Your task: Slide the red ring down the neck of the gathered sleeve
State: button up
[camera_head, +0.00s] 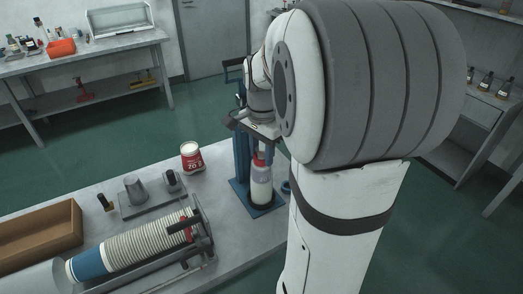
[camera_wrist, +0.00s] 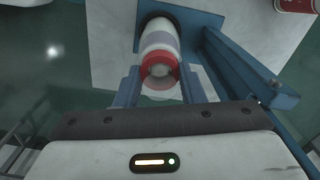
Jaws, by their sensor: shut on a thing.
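The sleeve (camera_head: 261,189) stands upright on a blue stand, pale and translucent with a white lower part. The red ring (camera_head: 258,159) is at its top, and it also shows in the wrist view (camera_wrist: 159,59) around the narrow upper end of the sleeve (camera_wrist: 158,38). My gripper (camera_wrist: 160,82) is above the sleeve, its two fingers on either side of the ring and shut on it. In the head view my gripper (camera_head: 264,150) is partly hidden by my arm. How far down the neck the ring sits is hard to tell.
The blue stand's post (camera_head: 241,160) rises close beside the sleeve. A red and white can (camera_head: 192,158) stands to the left.

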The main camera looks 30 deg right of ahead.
aim_at(261, 151)
jog(key=o, duration=1)
jog(key=shift+f, duration=0.1)
notch_tip(261, 151, up, 8)
jog(key=shift+f+b, duration=0.1)
jog(key=shift+b, duration=0.25)
jog(key=s+a+f+n+t, duration=0.1)
jog(key=s+a+f+n, duration=0.1)
jog(key=s+a+n, duration=0.2)
jog(key=s+a+f+n+t, duration=0.1)
jog(key=s+a+f+n, duration=0.2)
jog(key=s+a+n, duration=0.1)
jog(key=s+a+f+n+t, duration=0.1)
jog(key=s+a+f+n, duration=0.1)
jog(key=s+a+n, duration=0.2)
jog(key=shift+s+a+f+n, duration=0.1)
jog(key=shift+s+f+n, duration=0.05)
jog(key=shift+n, duration=0.5)
jog(key=shift+s+a+f+n, duration=0.1)
jog(key=shift+f+n, duration=0.05)
jog(key=shift+n, duration=0.5)
